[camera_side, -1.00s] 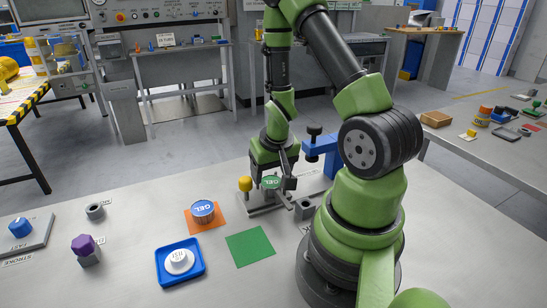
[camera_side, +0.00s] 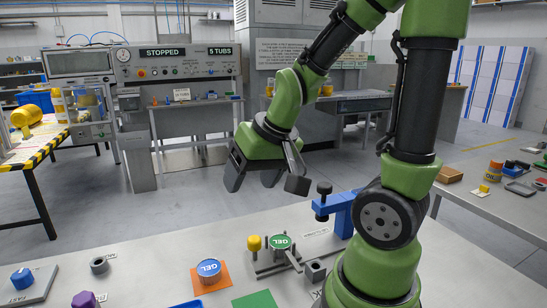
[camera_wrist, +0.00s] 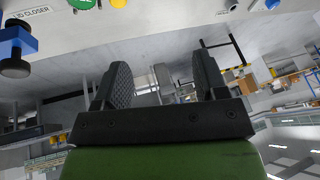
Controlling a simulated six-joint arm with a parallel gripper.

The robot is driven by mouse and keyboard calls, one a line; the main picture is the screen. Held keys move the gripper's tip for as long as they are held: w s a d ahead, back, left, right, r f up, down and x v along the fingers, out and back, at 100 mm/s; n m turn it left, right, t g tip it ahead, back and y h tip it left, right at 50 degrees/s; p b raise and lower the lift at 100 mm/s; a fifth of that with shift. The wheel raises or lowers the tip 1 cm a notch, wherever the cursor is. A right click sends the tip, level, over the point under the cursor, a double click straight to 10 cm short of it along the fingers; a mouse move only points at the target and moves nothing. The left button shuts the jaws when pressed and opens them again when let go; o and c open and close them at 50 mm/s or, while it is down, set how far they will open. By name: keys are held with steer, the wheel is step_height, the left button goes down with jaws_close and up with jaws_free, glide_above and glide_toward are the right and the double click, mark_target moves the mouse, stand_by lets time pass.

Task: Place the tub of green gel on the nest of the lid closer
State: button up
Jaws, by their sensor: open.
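The tub of green gel (camera_side: 280,242), with a green lid marked GEL, sits upright on the nest of the lid closer (camera_side: 262,268), beside a yellow knob (camera_side: 254,243). My gripper (camera_side: 268,182) is open and empty, raised above and behind the tub, clear of it. The blue arm of the closer (camera_side: 338,208) with its black knob stands to the right of the tub. In the wrist view my gripper (camera_wrist: 165,85) shows its two jaws spread with nothing between them. The green lid (camera_wrist: 82,3) shows only in part at the top edge.
A tub with a blue lid (camera_side: 209,269) stands on an orange square, left of the green square (camera_side: 255,300). A grey ring (camera_side: 99,265), a blue knob (camera_side: 22,278) and a purple knob (camera_side: 84,300) are at the left. A grey block (camera_side: 315,270) stands right of the closer's nest.

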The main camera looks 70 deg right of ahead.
steer(key=s+a+r+n+t+y, duration=0.2)
steer(key=s+a+r, duration=0.5)
steer(key=a+r, duration=0.1)
steer(key=shift+n+y, duration=0.3)
steer(key=shift+n, duration=0.1)
